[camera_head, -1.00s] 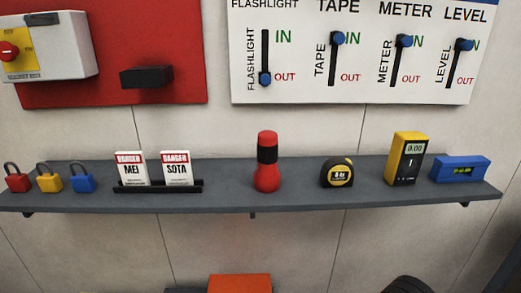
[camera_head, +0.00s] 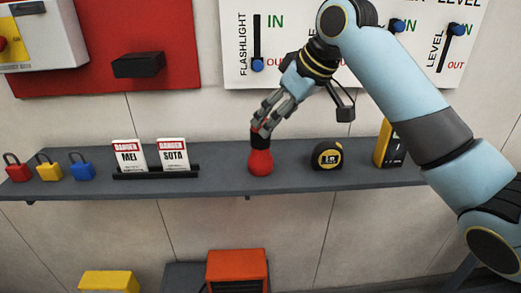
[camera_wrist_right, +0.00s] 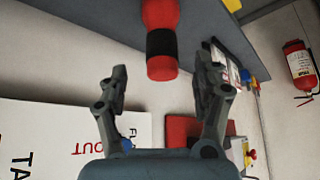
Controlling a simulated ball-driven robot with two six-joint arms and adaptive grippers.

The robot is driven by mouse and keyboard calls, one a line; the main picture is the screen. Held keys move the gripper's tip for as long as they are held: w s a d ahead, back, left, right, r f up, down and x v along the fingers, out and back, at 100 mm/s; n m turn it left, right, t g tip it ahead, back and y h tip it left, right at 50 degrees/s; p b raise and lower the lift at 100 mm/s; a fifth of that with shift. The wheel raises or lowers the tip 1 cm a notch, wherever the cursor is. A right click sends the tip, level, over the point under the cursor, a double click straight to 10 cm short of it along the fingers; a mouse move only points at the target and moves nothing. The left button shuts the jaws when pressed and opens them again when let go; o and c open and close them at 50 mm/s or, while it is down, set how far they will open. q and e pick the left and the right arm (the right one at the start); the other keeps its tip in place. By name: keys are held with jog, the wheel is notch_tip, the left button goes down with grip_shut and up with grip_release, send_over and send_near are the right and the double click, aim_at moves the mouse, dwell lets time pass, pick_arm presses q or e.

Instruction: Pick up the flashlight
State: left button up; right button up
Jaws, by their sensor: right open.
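The red flashlight (camera_head: 260,161) with a black band stands upright on the grey shelf (camera_head: 215,181). My right gripper (camera_head: 262,120) is at the flashlight's upper end in the head view and hides its red top. In the right wrist view the flashlight (camera_wrist_right: 161,38) shows ahead of the two parted fingers of the right gripper (camera_wrist_right: 162,82). Its red end lies about in line with the gap between the fingertips. The gripper is open and holds nothing. My left gripper is not in view.
A tape measure (camera_head: 327,156) stands right of the flashlight, and a yellow meter (camera_head: 386,146) is partly behind my right arm. Two danger tags (camera_head: 172,155) and several padlocks (camera_head: 48,171) stand to the left. The label board (camera_head: 237,50) is on the wall above.

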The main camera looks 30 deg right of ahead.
aim_at(260, 146)
jog(key=p+x, duration=0.1)
jog(key=x, duration=0.6)
jog(key=shift+w+a+r, duration=0.15)
jog(key=shift+w+r, duration=0.05)
jog(key=shift+c, duration=0.4)
grip_shut()
